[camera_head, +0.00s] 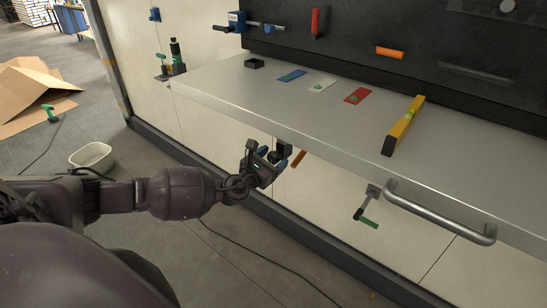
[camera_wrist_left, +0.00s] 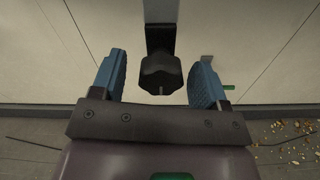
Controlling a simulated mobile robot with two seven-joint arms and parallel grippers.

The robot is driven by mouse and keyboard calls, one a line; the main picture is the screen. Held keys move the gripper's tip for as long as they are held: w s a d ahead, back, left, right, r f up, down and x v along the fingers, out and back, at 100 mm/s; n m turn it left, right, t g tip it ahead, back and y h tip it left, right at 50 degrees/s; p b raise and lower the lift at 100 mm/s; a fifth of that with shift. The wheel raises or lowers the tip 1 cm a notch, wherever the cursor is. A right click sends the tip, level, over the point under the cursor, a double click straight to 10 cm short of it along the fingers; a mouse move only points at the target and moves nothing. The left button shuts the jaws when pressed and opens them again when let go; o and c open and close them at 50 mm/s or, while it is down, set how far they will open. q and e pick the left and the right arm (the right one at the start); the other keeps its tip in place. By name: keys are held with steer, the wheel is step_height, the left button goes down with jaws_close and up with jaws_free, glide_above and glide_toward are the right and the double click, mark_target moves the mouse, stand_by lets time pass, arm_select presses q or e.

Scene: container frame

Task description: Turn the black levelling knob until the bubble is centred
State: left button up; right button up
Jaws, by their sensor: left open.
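The black levelling knob (camera_wrist_left: 160,75) hangs under the shelf at the end of a dark bracket. In the left wrist view it lies between the two blue fingers of my left gripper (camera_wrist_left: 158,78), with a gap on each side. My left gripper (camera_head: 270,166) is open just below the shelf's front edge; in the head view the knob (camera_head: 283,148) is partly hidden by it. The yellow spirit level (camera_head: 404,126) lies on the grey shelf (camera_head: 215,84). Its vial shows a green patch, but the bubble's position is too small to tell. My right gripper is not in view.
Blue, white and red cards (camera_head: 358,96) lie on the shelf.

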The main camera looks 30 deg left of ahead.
arm_select(q)
steer(key=shift+w, duration=0.25)
steer(key=shift+c, duration=0.5)
steer(key=c, duration=0.8)
